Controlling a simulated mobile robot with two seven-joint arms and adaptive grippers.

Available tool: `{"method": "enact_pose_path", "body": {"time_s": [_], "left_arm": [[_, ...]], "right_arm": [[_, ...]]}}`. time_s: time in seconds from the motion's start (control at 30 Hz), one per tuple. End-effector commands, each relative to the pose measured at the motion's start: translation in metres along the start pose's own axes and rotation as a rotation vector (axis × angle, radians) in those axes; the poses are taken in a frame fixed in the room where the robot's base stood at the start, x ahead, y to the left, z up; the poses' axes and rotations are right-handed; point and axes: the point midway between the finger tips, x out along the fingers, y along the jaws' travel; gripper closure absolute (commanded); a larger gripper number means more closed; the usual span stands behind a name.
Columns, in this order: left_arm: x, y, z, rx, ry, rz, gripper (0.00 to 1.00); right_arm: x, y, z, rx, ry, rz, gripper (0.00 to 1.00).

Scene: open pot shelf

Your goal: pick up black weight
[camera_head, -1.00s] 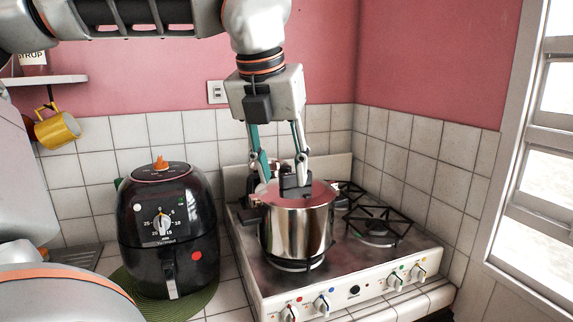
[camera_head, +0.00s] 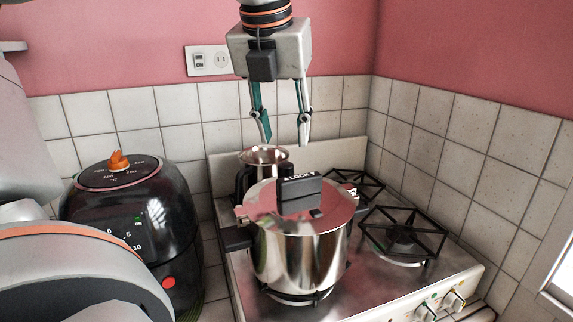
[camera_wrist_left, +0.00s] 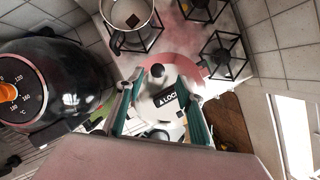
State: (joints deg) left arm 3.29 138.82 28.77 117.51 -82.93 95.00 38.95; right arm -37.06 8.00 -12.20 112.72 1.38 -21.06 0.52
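A steel pot (camera_head: 300,255) stands on the stove. On its shiny lid sits a black block marked "LOCK" (camera_head: 298,190), also seen in the left wrist view (camera_wrist_left: 167,99). A small round black knob (camera_wrist_left: 157,70) shows beside the block in the wrist view. I cannot tell for sure which black piece is the weight. My left gripper (camera_head: 285,144) points down, its teal fingers apart and empty. Its tips appear above and behind the lid in the head view. In the wrist view the spread fingers (camera_wrist_left: 163,86) frame the lid. My right gripper is not in view.
A second, open pot (camera_wrist_left: 130,18) with a black handle stands behind. A black air fryer (camera_head: 135,215) is close on the left. Bare burner grates (camera_head: 403,230) lie on the right. Tiled walls (camera_head: 470,150) close off the back and right.

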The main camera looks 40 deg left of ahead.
Motion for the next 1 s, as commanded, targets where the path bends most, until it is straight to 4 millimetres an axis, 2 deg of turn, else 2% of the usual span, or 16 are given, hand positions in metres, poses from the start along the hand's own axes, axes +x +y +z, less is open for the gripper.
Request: {"method": "enact_pose_path", "body": {"time_s": [0.33, 0.63, 0.97, 1.0], "left_arm": [[0.032, 0.001, -0.004, 0.002, 0.004, 0.0, 0.63], [0.071, 0.003, -0.011, 0.001, 0.004, -0.001, 0.63], [0.078, 0.003, -0.011, 0.0, 0.002, 0.0, 0.63], [0.078, 0.003, -0.011, 0.0, 0.002, 0.0, 0.73]], "right_arm": [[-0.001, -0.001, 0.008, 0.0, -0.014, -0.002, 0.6], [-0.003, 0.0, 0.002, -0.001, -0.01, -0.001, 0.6], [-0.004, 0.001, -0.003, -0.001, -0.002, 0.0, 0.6], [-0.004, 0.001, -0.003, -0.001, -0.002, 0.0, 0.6]]}}
